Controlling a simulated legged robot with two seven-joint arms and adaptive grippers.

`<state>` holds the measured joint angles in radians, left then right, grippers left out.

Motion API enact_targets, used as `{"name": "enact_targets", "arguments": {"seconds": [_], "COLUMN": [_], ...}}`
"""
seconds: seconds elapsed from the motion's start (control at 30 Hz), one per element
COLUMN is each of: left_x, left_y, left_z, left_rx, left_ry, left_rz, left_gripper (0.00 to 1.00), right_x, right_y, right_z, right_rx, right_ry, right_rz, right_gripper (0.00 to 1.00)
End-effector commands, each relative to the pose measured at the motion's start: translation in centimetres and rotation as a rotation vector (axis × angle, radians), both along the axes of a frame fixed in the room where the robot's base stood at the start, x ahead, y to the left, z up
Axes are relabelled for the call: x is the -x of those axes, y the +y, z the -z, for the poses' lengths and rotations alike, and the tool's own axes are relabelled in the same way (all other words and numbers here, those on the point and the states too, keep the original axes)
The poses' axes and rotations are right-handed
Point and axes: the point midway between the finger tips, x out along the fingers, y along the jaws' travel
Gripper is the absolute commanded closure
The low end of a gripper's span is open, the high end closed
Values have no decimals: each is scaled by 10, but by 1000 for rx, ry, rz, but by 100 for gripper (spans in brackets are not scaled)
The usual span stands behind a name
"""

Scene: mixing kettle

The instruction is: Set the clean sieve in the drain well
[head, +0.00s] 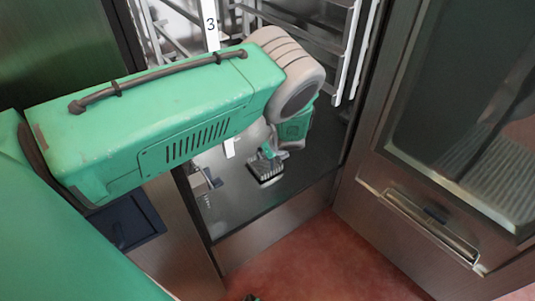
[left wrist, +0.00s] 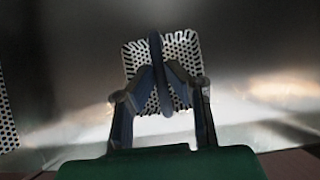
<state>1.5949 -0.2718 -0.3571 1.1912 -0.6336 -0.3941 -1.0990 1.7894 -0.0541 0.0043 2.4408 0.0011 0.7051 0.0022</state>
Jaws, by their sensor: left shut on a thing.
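My left gripper (head: 270,152) reaches down inside the open steel cabinet, low over its floor. The left wrist view shows its two fingers (left wrist: 160,82) shut on the dark blue handle of a sieve (left wrist: 186,47). The sieve is a small pale metal plate with many dark holes, and it also shows below the gripper in the head view (head: 265,173). Whether it touches the floor I cannot tell. Another perforated metal surface (left wrist: 6,118) shows at the left edge of the wrist view. I cannot make out the drain well clearly.
Wire rack rails (head: 352,50) line the cabinet's side. An open door (head: 400,215) with a window and handle stands at the right. A metal fitting (head: 205,183) is at the cabinet's left edge.

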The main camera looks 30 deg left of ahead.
Motion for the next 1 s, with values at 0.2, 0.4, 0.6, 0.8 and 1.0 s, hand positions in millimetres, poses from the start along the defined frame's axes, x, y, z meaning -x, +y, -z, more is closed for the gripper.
{"name": "enact_targets", "arguments": {"seconds": [0.2,0.4,0.6,0.8,1.0], "left_x": [0,0,1,1,1], "left_y": [1,0,-1,-1,0], "left_z": [1,6,16,20,19], "left_rx": [1,-1,1,5,3], "left_ry": [0,-1,3,3,2], "left_rz": [-1,-1,0,-1,-1], "left_gripper": [100,100,100,100,65], "right_x": [0,0,0,0,0], "right_y": [0,0,0,0,0], "right_z": [0,0,0,0,0], "right_rx": [0,-1,0,0,0], "right_ry": [0,0,0,0,0], "right_rz": [-1,-1,-1,-1,-1], "right_gripper": [57,57,57,57,57]}}
